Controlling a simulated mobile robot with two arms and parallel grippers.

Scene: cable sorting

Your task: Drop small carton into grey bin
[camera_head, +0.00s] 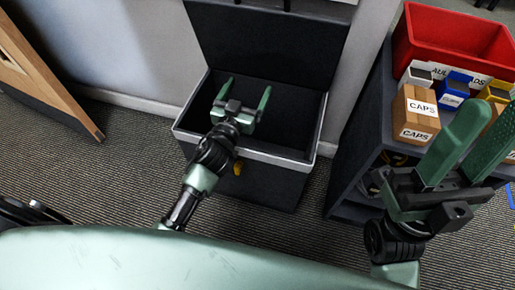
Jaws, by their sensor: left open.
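The grey bin (302,160) stands on the floor against the wall, its dark lid raised at the back and a pale rim around its opening. My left gripper (247,91) is over the opening, fingers spread wide with nothing between them. I see no carton inside the bin, but its interior is dark and partly hidden by the gripper. A small brown carton labelled CAPS (408,125) sits on the shelf unit at the right. My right gripper (492,108) is in front of that unit, its two fingers apart with a gap between them.
The dark shelf unit (352,140) also holds a red tray (440,40), a blue box (456,86) and other small boxes, some behind my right gripper. A wooden piece (45,75) stands at the left. Carpet (120,150) left of the bin is clear.

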